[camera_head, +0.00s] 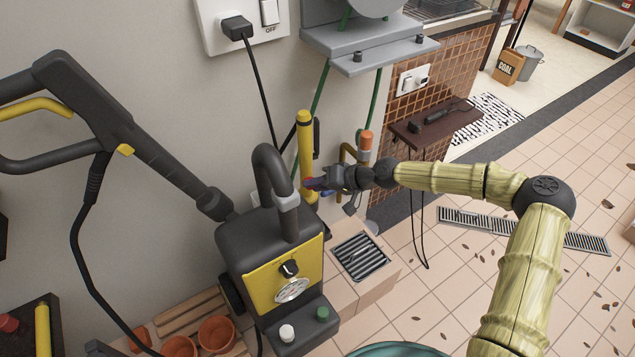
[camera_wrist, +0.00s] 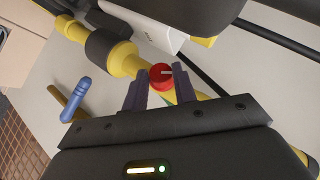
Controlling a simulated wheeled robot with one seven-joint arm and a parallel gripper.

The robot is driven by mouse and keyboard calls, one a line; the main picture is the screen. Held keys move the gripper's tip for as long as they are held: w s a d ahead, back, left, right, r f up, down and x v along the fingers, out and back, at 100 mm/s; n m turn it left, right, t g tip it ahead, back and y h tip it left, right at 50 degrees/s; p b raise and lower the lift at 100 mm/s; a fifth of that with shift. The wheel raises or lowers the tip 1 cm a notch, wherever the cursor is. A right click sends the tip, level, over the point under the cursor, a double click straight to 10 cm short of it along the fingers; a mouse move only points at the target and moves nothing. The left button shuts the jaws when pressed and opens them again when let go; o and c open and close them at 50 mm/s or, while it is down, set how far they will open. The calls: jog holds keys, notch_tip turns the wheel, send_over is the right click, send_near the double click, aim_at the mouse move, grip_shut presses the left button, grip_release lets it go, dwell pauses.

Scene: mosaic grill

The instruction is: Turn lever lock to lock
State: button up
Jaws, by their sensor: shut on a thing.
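The lever lock appears as a small red round piece with a pale mark on its face (camera_wrist: 161,75), by the yellow pipe (camera_wrist: 122,58). In the head view, a bit of red (camera_head: 309,183) shows at the fingertips, beside the upright yellow pipe (camera_head: 305,150). My gripper (camera_head: 318,184) reaches in from the right. In the wrist view, the two dark fingers of my gripper (camera_wrist: 160,88) stand on either side of the red piece and are shut on it. The fingers and size of view hide the lever's exact angle.
The black and yellow pressure washer (camera_head: 270,260) with its curved handle stands left of my gripper. A blue handle (camera_wrist: 86,97) lies near the pipe in the wrist view. A wooden shelf (camera_head: 440,122) and hanging cable are to the right. The tiled floor (camera_head: 460,285) has free room.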

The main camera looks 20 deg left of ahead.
jog(key=o, duration=1)
jog(key=shift+c, duration=0.2)
jog(key=p+v, duration=0.2)
jog(key=v, duration=1.5)
jog(key=shift+d+r, duration=0.15)
jog(key=shift+d, duration=0.05)
jog(key=shift+s, duration=0.1)
